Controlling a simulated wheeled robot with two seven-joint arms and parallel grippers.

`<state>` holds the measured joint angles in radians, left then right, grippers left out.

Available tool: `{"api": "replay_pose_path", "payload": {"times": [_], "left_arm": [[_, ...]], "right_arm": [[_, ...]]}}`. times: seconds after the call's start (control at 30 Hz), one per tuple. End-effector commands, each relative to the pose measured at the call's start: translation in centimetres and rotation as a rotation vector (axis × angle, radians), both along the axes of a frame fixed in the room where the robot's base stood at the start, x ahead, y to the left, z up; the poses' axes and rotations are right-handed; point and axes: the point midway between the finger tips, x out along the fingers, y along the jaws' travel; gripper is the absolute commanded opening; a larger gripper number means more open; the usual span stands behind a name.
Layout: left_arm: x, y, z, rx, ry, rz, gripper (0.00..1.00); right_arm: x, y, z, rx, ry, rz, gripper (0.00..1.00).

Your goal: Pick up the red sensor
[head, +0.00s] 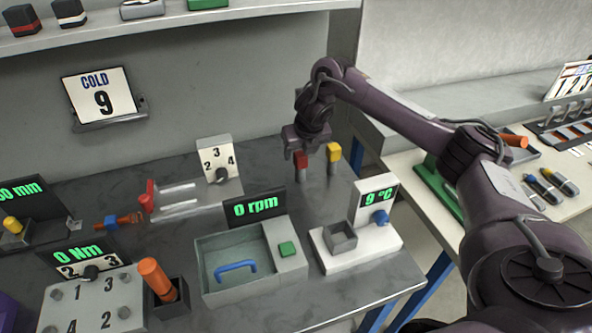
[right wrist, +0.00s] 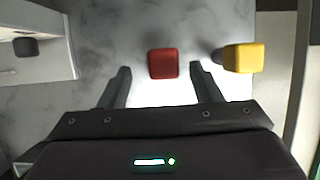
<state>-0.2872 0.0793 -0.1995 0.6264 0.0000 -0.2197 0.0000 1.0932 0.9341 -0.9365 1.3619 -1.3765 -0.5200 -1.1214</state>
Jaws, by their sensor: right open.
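The red sensor (head: 301,160) stands on the grey bench, a small red-topped block on a grey stem. In the right wrist view the red sensor (right wrist: 163,63) shows from above, just ahead of and between my fingertips. My right gripper (head: 301,150) is open and points down over the red sensor. In the right wrist view the open right gripper (right wrist: 162,72) has a finger on each side of the sensor's line, with a gap to each. My left gripper is not in view.
A yellow sensor (head: 334,152) stands close to the right of the red one; it also shows in the right wrist view (right wrist: 244,58). A white 9 °C device (head: 375,243) and a 0 rpm basin (head: 215,273) stand in front. A numbered dial block (head: 213,152) is to the left.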

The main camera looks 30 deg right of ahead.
Motion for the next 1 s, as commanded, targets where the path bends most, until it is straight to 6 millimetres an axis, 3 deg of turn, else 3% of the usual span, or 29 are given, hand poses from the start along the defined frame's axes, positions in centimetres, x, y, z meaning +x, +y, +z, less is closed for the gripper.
{"api": "replay_pose_path", "payload": {"times": [0.3, 0.6, 0.87, 1.0], "left_arm": [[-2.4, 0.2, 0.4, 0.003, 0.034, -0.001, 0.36], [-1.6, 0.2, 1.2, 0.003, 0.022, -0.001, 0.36], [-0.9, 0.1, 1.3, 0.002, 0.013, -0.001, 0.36], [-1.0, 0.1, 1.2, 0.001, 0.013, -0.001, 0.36]], "right_arm": [[1.0, -0.4, -3.1, 0.000, 0.003, -0.001, 0.58], [2.2, -1.0, -6.9, 0.001, 0.001, -0.001, 0.58], [2.4, -1.0, -7.2, 0.000, -0.001, 0.000, 0.58], [2.3, -1.0, -7.2, 0.000, -0.001, 0.000, 0.42]]}}
